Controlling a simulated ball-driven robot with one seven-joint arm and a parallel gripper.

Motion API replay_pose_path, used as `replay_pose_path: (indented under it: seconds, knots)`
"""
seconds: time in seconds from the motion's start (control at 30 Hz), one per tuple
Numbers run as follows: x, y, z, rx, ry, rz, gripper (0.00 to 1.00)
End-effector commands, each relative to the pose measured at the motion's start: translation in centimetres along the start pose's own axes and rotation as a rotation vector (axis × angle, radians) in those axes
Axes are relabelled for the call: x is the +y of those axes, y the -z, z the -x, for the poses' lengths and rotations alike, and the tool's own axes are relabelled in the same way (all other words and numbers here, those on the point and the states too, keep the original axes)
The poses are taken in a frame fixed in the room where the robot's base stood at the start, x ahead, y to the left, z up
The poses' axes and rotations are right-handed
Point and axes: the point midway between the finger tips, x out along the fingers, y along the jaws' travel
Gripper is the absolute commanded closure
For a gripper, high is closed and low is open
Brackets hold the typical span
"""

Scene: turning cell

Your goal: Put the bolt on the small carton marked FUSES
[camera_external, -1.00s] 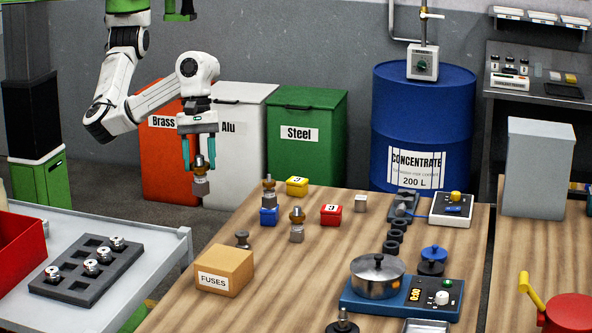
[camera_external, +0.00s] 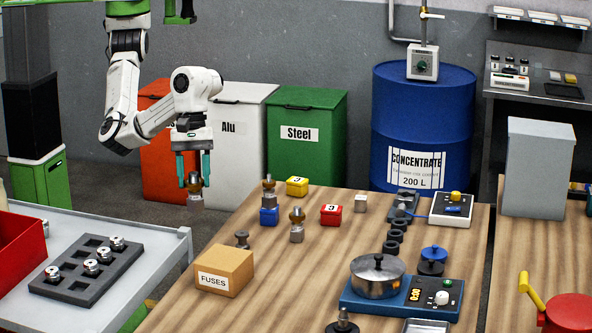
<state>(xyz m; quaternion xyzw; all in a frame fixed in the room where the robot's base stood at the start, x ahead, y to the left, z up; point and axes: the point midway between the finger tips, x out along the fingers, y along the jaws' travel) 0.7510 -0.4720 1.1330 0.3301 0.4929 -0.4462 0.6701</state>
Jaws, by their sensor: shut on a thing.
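I cannot tell for certain which piece is the bolt.
Two similar brass-topped parts stand on the table, one on a blue block (camera_external: 269,216) and one on the wood (camera_external: 297,230). Red (camera_external: 331,215) and yellow (camera_external: 297,186) blocks lie nearby. A pot (camera_external: 377,277) sits on a blue hotplate. A grey trolley (camera_external: 150,262) stands left.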

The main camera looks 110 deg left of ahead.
Motion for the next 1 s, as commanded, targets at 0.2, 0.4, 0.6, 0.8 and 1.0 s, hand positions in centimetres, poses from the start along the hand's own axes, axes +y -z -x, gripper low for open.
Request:
replay_pose_path:
  seconds: [0.2, 0.4, 0.6, 0.8, 1.0]
  knots:
    - [1.7, -1.4, -3.7, 0.002, 0.002, 0.000, 1.00]
    - [2.6, -2.0, -5.9, -0.001, 0.000, 0.001, 1.00]
    - [3.0, -2.2, -7.3, 0.001, 0.002, 0.001, 1.00]
    - [3.0, -1.5, -9.5, -0.001, 0.000, 0.000, 1.00]
    - [3.0, -1.4, -9.9, -0.002, -0.001, 0.000, 1.00]
